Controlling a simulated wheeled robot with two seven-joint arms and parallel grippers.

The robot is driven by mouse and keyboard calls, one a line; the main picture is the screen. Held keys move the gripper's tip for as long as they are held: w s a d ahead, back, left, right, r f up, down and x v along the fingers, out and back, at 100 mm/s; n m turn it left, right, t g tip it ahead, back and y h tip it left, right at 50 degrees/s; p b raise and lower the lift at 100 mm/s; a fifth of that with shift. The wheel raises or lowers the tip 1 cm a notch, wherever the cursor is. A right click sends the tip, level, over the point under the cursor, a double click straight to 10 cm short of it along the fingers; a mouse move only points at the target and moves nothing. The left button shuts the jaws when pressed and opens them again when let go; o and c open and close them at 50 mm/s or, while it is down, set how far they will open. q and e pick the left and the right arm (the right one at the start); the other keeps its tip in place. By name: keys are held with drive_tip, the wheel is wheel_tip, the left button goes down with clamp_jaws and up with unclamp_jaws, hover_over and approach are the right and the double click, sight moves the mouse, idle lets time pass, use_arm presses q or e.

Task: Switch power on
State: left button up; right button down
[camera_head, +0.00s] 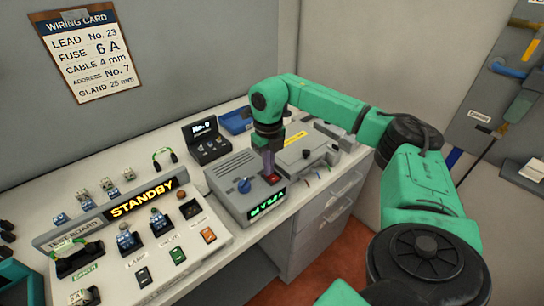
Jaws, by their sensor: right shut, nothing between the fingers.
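A grey box (228,201) with a blue knob (243,186), a red switch (273,179) and a lit green display (267,206) stands on the bench. My right gripper (269,173) points down at the red switch from above, shut and empty. Its tips are at or just over the switch; I cannot tell whether they touch. They partly hide the switch, so its position is unclear. The test board sign (144,205) reads STANDBY in yellow. My left gripper does not show.
The test board (215,258) carries several small sockets and switches at the front left. A wiring card (88,55) hangs on the wall.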

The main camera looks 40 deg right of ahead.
wheel_tip(320, 180, up, 7)
drive_tip(key=p, duration=0.5)
drive_tip(key=shift+f, duration=0.1)
idle(0.3)
